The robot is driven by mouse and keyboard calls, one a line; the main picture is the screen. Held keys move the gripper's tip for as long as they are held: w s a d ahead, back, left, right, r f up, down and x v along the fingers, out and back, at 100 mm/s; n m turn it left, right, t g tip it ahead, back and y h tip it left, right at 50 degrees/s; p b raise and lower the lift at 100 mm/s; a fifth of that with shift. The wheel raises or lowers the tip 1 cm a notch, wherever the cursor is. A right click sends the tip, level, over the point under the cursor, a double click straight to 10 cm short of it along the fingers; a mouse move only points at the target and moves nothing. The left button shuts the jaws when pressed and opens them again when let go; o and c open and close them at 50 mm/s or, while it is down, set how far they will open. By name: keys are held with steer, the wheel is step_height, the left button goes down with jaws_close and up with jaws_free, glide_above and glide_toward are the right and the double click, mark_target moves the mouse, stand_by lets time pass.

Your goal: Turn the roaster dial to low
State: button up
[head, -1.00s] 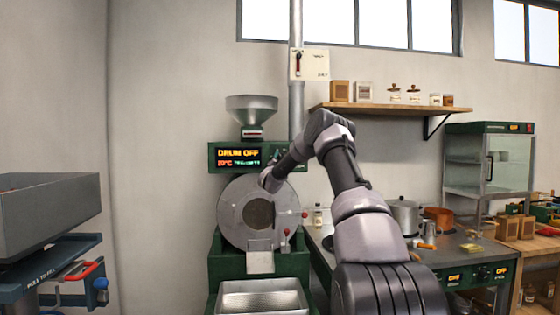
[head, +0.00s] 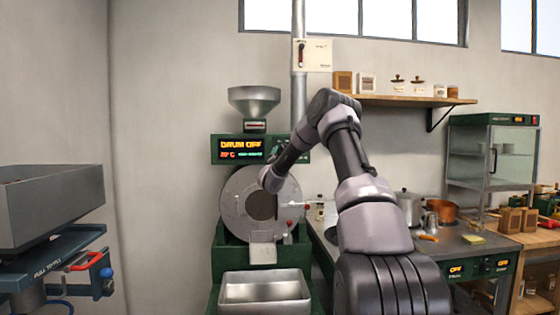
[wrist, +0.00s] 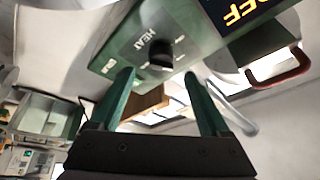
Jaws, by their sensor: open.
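The roaster (head: 228,262) is a green machine with a round grey drum front and a display (head: 240,148) reading DRUM OFF. In the wrist view, the black dial (wrist: 160,53) sits on a green panel beside the word HEAT. My gripper (wrist: 158,75) is open and empty. Its two green fingers point toward the panel, with the dial between their lines and just beyond the tips in the picture. I cannot make out the dial's setting. In the head view, my arm covers the panel right of the display, and the dial cannot be seen there.
A metal hopper (head: 254,104) tops the roaster and a steel tray (head: 264,290) sits below. A vertical pipe (head: 298,90) stands behind. A counter with a pot (head: 409,206) lies to the right. A grey bin (head: 50,208) stands at left.

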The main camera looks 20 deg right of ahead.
steer(key=v, duration=0.5)
stand_by(0.3)
